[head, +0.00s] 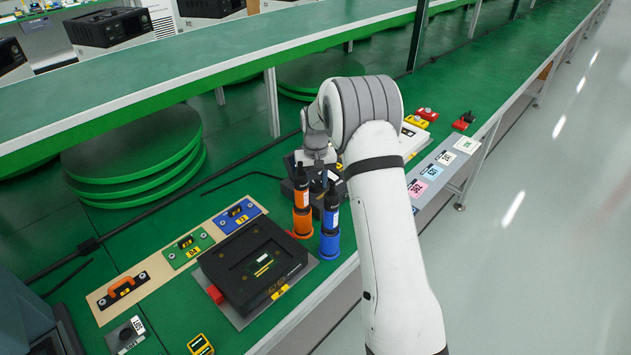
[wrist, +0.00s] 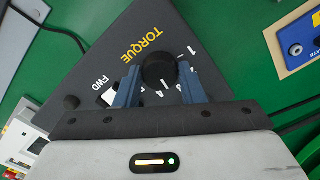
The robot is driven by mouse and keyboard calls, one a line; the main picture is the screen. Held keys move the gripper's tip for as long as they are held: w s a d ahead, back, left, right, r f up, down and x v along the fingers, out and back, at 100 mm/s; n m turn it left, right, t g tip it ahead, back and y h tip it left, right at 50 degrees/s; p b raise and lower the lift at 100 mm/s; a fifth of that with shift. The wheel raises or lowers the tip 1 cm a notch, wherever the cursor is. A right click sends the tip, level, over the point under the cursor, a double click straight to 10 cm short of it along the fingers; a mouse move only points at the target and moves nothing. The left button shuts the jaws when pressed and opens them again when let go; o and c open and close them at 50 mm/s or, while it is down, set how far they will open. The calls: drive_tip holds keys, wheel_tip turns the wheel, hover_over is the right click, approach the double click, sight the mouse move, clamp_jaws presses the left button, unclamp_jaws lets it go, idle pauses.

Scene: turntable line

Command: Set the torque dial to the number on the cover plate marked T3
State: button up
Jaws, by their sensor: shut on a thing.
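In the wrist view the black torque dial (wrist: 157,71) sits on a dark panel (wrist: 125,25) with the yellow word TORQUE. My gripper (wrist: 159,82) is shut on the dial, one blue-grey finger on each side. A 1 shows near the right finger; other numbers are partly hidden, and I cannot tell the dial's setting. In the head view my gripper (head: 318,165) is at the dark torque box (head: 288,188), mostly hidden by my arm and the tools. Small plates in pink (head: 417,188), blue (head: 432,172), white (head: 447,158) and green (head: 466,145) lie along the right edge; their marks are too small to read.
An orange tool (head: 302,215) and a blue tool (head: 330,230) stand upright before the torque box. A FWD label and white switch (wrist: 107,96) are beside the dial.

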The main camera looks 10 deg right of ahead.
sight(315, 184)
drive_tip(key=shift+w+r, duration=0.1)
drive_tip(key=o, duration=1)
wheel_tip(315, 184, up, 8)
drive_tip(key=shift+f, duration=0.15)
